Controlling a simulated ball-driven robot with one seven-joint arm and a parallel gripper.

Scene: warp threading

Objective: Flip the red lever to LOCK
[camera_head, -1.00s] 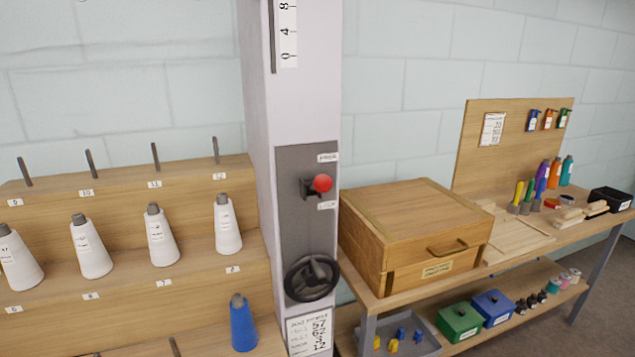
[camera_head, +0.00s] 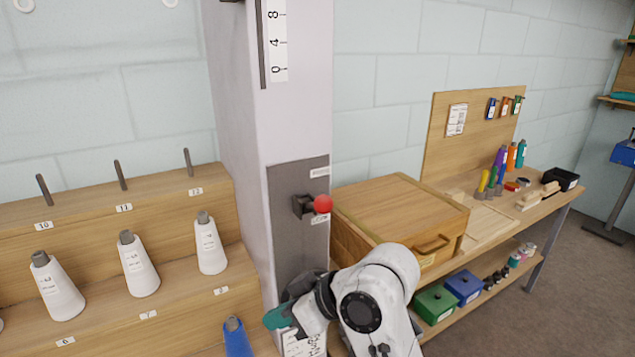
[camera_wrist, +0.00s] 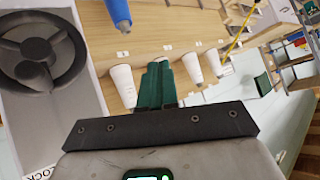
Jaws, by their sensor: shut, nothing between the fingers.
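The red lever (camera_head: 322,204) has a round red knob on a dark bracket. It sits on the grey panel (camera_head: 284,237) of the white column, between two small labels too small to read. My gripper (camera_head: 276,318) is below the lever, near the column's lower part, and touches nothing that I can make out. Its green fingers (camera_wrist: 155,86) also show in the wrist view, shut and empty. The lever is not in the wrist view. That view shows the black handwheel (camera_wrist: 42,50) at the left; in the head view my arm hides most of it.
A stepped wooden rack with white cones (camera_head: 138,264) and a blue cone (camera_head: 237,338) stands left of the column. A wooden box (camera_head: 400,212) sits on the bench close to its right. Upright pegs (camera_head: 121,175) line the rack's top. The space before the lever is clear.

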